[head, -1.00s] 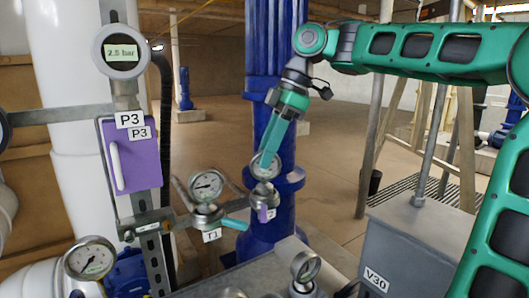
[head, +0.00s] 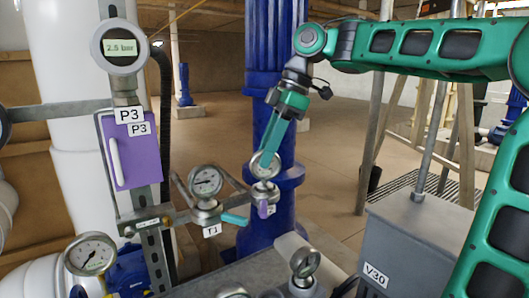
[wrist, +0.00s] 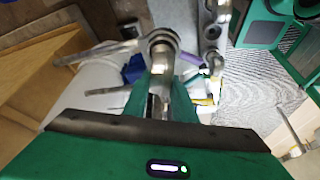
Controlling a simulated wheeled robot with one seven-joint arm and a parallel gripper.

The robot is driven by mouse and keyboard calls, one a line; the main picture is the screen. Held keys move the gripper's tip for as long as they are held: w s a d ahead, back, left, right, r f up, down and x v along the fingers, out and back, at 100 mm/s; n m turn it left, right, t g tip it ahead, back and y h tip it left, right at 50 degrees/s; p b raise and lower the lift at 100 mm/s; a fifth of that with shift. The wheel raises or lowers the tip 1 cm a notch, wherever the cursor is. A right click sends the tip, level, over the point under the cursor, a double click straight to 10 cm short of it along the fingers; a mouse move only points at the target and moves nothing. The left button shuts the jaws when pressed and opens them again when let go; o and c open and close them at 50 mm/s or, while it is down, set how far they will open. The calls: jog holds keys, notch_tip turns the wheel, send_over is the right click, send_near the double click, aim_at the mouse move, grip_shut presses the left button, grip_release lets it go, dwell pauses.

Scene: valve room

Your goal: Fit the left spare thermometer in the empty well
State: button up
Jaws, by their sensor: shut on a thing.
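My gripper (head: 268,150) is shut on a round-dial thermometer (head: 264,166), seen in the head view right of centre. The held thermometer is upright, directly over a metal well fitting (head: 264,193) with a purple tag. Its lower end meets the fitting's top in the picture; I cannot tell how deep it sits. A fitted thermometer (head: 206,181) stands just left, above the label T1. Another dial gauge (head: 304,262) stands on the grey surface at the front.
The purple P3 board (head: 133,160) and 2.5 bar display (head: 121,47) stand at left. A thick blue pipe (head: 268,80) rises behind my gripper. A grey V30 box (head: 420,240) is at right. A teal-handled lever (head: 235,219) lies beside the T1 fitting.

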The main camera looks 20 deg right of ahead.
jog(key=o, duration=1)
